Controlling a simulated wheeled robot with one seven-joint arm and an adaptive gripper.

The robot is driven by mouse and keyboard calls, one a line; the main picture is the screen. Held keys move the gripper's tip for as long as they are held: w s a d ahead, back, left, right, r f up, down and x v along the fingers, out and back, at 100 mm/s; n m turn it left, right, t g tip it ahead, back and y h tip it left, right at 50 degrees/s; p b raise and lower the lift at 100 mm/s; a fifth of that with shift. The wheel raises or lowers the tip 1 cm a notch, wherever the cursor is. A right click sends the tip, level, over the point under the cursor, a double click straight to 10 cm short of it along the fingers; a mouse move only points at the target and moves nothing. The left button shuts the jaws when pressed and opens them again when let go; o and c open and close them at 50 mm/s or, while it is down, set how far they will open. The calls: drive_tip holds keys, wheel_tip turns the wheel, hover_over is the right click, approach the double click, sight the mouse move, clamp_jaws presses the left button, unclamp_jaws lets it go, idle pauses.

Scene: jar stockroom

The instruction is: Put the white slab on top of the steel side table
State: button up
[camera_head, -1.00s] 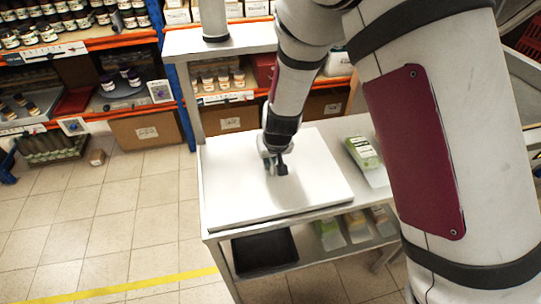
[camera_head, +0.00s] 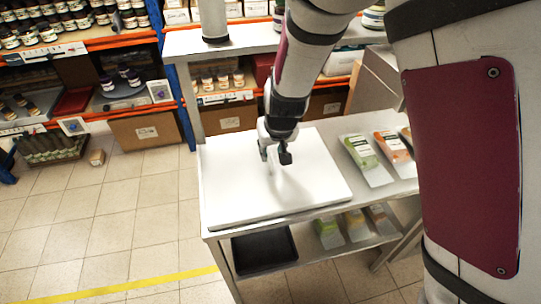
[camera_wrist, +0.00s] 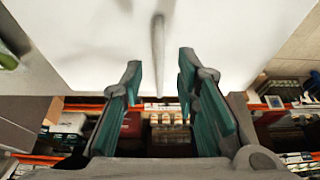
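The white slab (camera_head: 240,190) lies flat on the top of the steel side table (camera_head: 404,186), covering its left and middle part. My gripper (camera_head: 276,157) is over the far middle part of the slab, pointing down, with nothing held. In the wrist view the fingers of my gripper (camera_wrist: 160,82) are apart, and the slab (camera_wrist: 95,45) fills the upper part of the picture. Whether the fingertips touch the slab I cannot tell. A thin grey streak shows on the white between them.
Green and orange packets (camera_head: 361,151) lie on the tabletop right of the slab. A black tray (camera_head: 262,251) and more packets are on the lower shelf. Stocked shelves (camera_head: 75,40) stand behind. The tiled floor (camera_head: 105,220) at left is clear.

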drive_tip(key=s+d+r+m, duration=0.1)
drive_tip(key=s+d+r, duration=0.25)
drive_tip(key=r, duration=0.25)
drive_tip(key=s+d+r+y, duration=0.1)
drive_tip(key=s+d+r, duration=0.25)
drive_tip(key=r, duration=0.35)
drive_tip(key=s+d+r+m, duration=0.1)
drive_tip(key=s+d+r, duration=0.25)
drive_tip(key=r, duration=0.25)
drive_tip(key=s+d+r, duration=0.2)
drive_tip(key=s+d, duration=0.1)
drive_tip(key=s, duration=0.2)
drive_tip(key=s+d+r+h, duration=0.1)
drive_tip(key=s+d+r, duration=0.1)
drive_tip(key=s+d, duration=0.1)
drive_tip(key=s+d+r+m+t+h, duration=0.1)
drive_tip(key=s+d+r, duration=0.1)
drive_tip(key=s+d, duration=0.2)
drive_tip(key=s, duration=0.2)
drive_tip(key=shift+s+r+p, duration=0.35)
drive_tip(key=shift+p, duration=0.05)
drive_tip(key=shift+d, duration=0.1)
